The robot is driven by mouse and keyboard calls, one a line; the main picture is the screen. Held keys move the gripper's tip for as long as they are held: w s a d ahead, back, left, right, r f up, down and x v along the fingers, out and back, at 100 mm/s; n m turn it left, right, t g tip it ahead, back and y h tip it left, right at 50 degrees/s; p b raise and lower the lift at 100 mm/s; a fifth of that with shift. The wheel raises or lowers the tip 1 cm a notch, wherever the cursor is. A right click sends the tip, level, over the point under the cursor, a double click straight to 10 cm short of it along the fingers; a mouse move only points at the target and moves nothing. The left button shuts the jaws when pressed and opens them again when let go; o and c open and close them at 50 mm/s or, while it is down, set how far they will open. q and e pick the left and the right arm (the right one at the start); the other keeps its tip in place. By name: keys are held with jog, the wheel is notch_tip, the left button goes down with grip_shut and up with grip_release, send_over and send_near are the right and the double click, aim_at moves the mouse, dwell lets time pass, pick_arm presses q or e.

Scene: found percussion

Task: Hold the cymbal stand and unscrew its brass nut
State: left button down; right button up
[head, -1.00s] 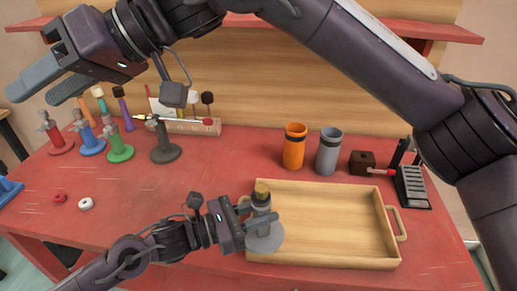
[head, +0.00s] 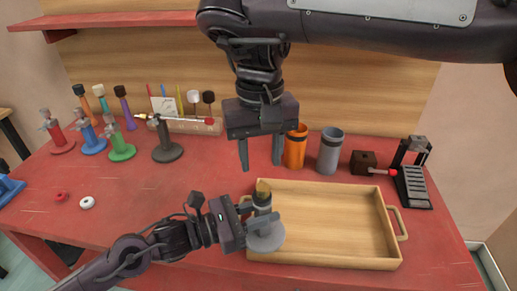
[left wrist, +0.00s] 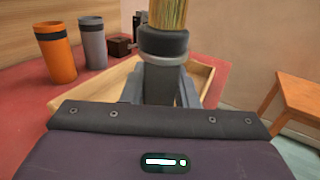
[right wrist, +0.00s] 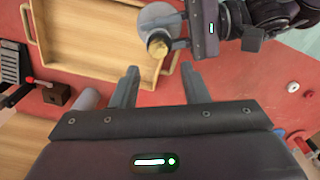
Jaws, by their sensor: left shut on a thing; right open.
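The grey cymbal stand has a round base (head: 266,238) and a dark collar under its brass nut (head: 262,186). It is upright at the left end of the wooden tray in the head view; I cannot tell whether its base rests on anything. My left gripper (head: 260,220) is shut on the stand's stem, below the collar. The nut fills the top of the left wrist view (left wrist: 168,14). My right gripper (head: 262,166) is open and empty, pointing down above and behind the nut. The nut also shows just beyond its fingertips in the right wrist view (right wrist: 158,47).
The wooden tray (head: 392,240) looks empty. Orange (head: 296,150) and grey (head: 329,154) cups stand behind it. A dark box (head: 362,162) and a black rack (head: 414,188) are at right. Several coloured stands, including a green one (head: 121,150), stand at left. Red and white rings lie front left.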

aim_at(261, 186)
notch_tip(261, 186, down, 7)
jog(key=shift+f, duration=0.1)
dwell(0.4)
